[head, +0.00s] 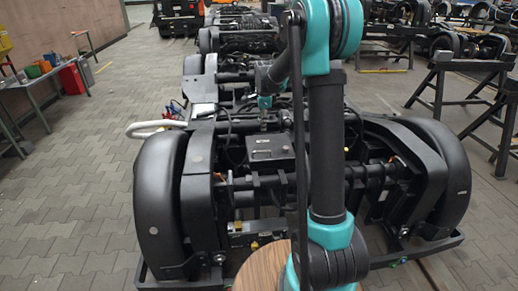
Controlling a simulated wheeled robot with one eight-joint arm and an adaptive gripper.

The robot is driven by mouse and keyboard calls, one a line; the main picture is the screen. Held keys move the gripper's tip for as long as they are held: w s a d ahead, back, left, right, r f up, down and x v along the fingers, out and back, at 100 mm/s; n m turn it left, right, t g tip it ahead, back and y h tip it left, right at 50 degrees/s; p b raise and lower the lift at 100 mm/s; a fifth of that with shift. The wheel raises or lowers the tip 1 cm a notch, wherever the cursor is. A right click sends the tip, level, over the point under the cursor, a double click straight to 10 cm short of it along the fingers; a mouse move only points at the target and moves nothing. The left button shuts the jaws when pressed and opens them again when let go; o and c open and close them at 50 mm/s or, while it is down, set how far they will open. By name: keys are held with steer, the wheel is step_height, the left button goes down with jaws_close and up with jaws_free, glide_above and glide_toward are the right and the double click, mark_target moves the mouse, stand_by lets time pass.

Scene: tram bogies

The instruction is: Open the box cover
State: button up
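A dark grey box (270,155) sits in the middle of the bogie (203,185), between its black wheel covers. Its flat cover (268,141) faces up and appears closed; a small light mark shows on it. My gripper (263,126) is small and dark below a teal wrist part. It points down just behind or above the far edge of the cover. I cannot tell whether it touches the box. Its fingers are too small to show whether they are open or shut. My arm passes in front of the bogie's right half and hides part of it.
More bogies stand in a row behind. Black trestles (455,90) stand at the right. A table with coloured bins (38,69) and a red container (72,79) are at the left. A white curved handle or hose (150,127) juts out left. Paved floor (75,155) is clear at left.

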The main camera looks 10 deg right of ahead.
mark_target(262, 152)
steer(key=w+f, duration=0.1)
steer(key=f, duration=0.4)
steer(key=w+f, duration=0.1)
steer(key=f, duration=0.5)
steer(key=w+f, duration=0.1)
steer(key=f, duration=0.5)
steer(key=shift+w, duration=0.15)
steer(key=shift+r, duration=0.1)
jaws_close()
